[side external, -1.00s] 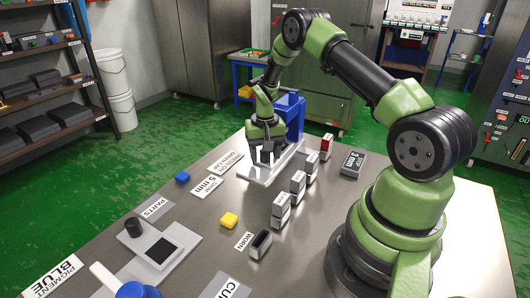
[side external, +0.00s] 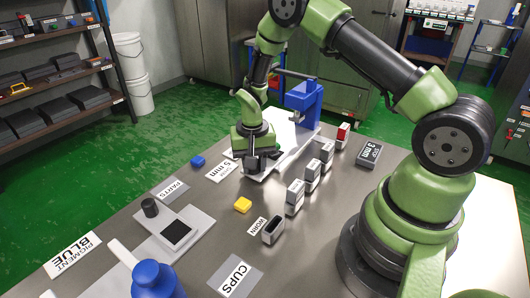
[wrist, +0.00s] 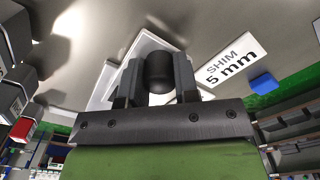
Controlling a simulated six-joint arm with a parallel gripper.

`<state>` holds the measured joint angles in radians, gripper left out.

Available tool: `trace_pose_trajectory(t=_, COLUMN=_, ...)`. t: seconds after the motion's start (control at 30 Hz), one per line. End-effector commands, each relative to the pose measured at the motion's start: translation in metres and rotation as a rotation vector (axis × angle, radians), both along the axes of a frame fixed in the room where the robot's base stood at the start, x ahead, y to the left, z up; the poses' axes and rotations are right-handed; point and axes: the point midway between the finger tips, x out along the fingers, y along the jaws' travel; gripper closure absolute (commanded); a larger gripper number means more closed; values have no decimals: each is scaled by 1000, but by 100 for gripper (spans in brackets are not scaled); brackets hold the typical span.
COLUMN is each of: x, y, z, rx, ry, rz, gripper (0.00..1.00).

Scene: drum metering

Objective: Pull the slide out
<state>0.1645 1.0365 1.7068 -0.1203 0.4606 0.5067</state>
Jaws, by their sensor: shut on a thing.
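A long white plate-like part (side external: 287,138) runs from under my gripper back to a blue upright frame (side external: 305,101) on the grey table. I cannot tell in the side view where the slide ends and its base begins. My gripper (side external: 262,162) is low at the plate's near end and hides that end. In the wrist view a dark round knob (wrist: 159,72) sits between my two fingers (wrist: 157,85), which are shut on it. White plate edges (wrist: 113,72) show behind the knob and fingers.
Several small labelled blocks (side external: 295,197) stand in a row to the right of the plate. A yellow block (side external: 242,205), a blue block (side external: 198,161) and a 5 mm shim card (side external: 220,171) lie nearby. A step block (side external: 369,154) is farther right.

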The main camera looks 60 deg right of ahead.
Motion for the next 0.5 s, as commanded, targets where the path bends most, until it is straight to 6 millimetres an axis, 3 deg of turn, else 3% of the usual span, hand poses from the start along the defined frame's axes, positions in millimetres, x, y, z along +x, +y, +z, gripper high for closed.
trace_pose_trajectory(t=0.3, x=1, y=6, z=0, rx=3, ry=-1, rz=-2, gripper=100)
trace_pose_trajectory(t=0.33, x=1, y=6, z=0, rx=4, ry=-1, rz=-3, gripper=67)
trace_pose_trajectory(t=0.43, x=1, y=5, z=0, rx=4, ry=-1, rz=-2, gripper=46)
trace_pose_trajectory(t=0.5, x=0, y=5, z=0, rx=3, ry=0, rz=-2, gripper=46)
